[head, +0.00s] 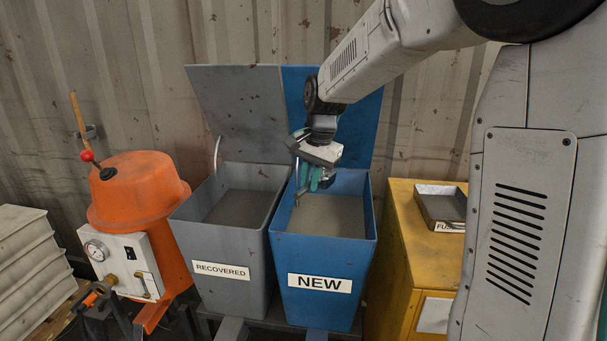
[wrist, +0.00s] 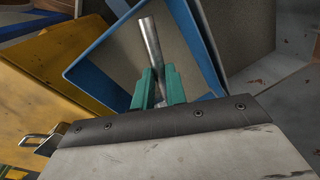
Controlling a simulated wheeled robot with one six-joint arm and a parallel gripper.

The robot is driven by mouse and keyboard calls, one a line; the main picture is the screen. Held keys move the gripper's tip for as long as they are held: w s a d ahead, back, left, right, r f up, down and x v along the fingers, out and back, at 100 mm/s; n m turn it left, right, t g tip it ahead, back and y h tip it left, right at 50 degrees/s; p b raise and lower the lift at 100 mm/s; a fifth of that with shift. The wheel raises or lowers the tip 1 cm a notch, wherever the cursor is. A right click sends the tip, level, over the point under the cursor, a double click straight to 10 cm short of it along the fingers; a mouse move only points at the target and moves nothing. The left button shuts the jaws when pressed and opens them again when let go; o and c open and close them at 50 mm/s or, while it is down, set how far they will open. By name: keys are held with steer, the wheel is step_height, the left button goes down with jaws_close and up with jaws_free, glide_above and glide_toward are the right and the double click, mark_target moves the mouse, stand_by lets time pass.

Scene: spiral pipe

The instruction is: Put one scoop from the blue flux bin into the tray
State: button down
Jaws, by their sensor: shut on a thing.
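The blue flux bin (head: 322,250), labelled NEW, stands with its lid raised and grey-brown flux (head: 335,216) inside. Its blue rim shows in the wrist view (wrist: 90,87). My gripper (head: 312,184) is over the bin's opening. In the wrist view its teal fingers (wrist: 160,88) are shut on a silvery round handle (wrist: 151,42), which I take to be the scoop's. The scoop's bowl is not clear, so I cannot tell whether it holds flux. The tray (head: 428,190), shallow with a grey inside, lies on the yellow cabinet to the right, apart from my gripper.
A grey bin (head: 225,255) labelled RECOVERED, also open, adjoins the blue bin on the left. An orange drum-shaped machine (head: 140,195) stands farther left. The yellow cabinet (head: 398,235) is right of the blue bin. Raised lids (head: 240,110) and a corrugated wall are behind.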

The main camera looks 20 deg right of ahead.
steer(key=w+d+g+y, duration=0.1)
steer(key=y, duration=0.1)
steer(key=w+d+g+y, duration=0.1)
steer(key=y, duration=0.1)
steer(key=shift+d+g, duration=0.1)
steer(key=shift+g, duration=0.3)
steer(key=shift+f, duration=0.6)
steer(key=w+d+f, duration=0.1)
steer(key=d+f, duration=0.1)
steer(key=f, duration=0.4)
steer(key=w+d+f, duration=0.2)
steer(key=d+f, duration=0.1)
steer(key=f, duration=0.3)
steer(key=shift+w+f+m+g+y, duration=0.25)
steer(key=shift+m+g+y, duration=0.05)
steer(key=shift+y, duration=0.1)
steer(key=shift+r, duration=0.1)
stand_by(1.1)
steer(key=shift+s+a+r+h, duration=0.15)
steer(key=shift+r+h, duration=0.1)
steer(key=shift+r, duration=0.35)
steer(key=shift+s+a+r+h, duration=0.15)
steer(key=shift+r+h, duration=0.1)
steer(key=shift+r, duration=0.35)
